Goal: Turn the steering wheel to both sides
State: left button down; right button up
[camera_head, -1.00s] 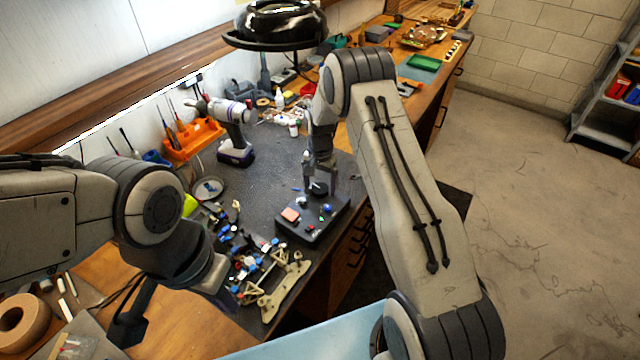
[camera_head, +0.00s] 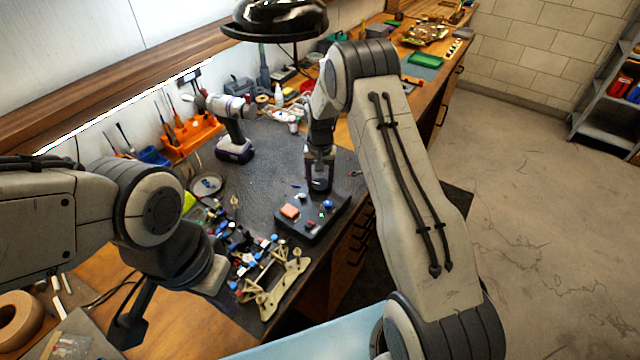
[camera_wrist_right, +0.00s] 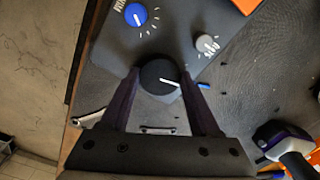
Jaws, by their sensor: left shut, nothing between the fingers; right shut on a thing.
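A dark control box (camera_head: 318,226) lies on the black bench mat, with an orange-red patch and small coloured knobs on top. In the right wrist view, the box (camera_wrist_right: 178,32) carries a round black knob (camera_wrist_right: 160,78) with a white pointer line, likely the steering wheel. My right gripper (camera_head: 319,188) comes down onto it from above, and its fingers (camera_wrist_right: 160,84) close on both sides of the knob. In the head view the gripper mostly hides this knob. My left gripper (camera_head: 222,295) hangs low at the left, apart from the box; its fingers are hard to make out.
A car chassis (camera_head: 272,292) with small parts lies just left of the box. A drill (camera_head: 233,140) stands behind, near an orange tool rack (camera_head: 193,138). A black lamp (camera_head: 275,20) hangs above. A tape roll (camera_head: 14,320) sits at front left.

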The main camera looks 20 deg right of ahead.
aim_at(320, 184)
jog(key=n+b, duration=0.1)
jog(key=n, duration=0.2)
jog(key=shift+n+b, duration=0.55)
jog(key=shift+n, duration=0.85)
jog(key=o, duration=1.4)
jog(key=shift+c, duration=0.2)
notch_tip(320, 184, up, 10)
jog(key=b, duration=0.2)
jog(key=shift+r+b, duration=0.25)
jog(key=shift+b, duration=0.15)
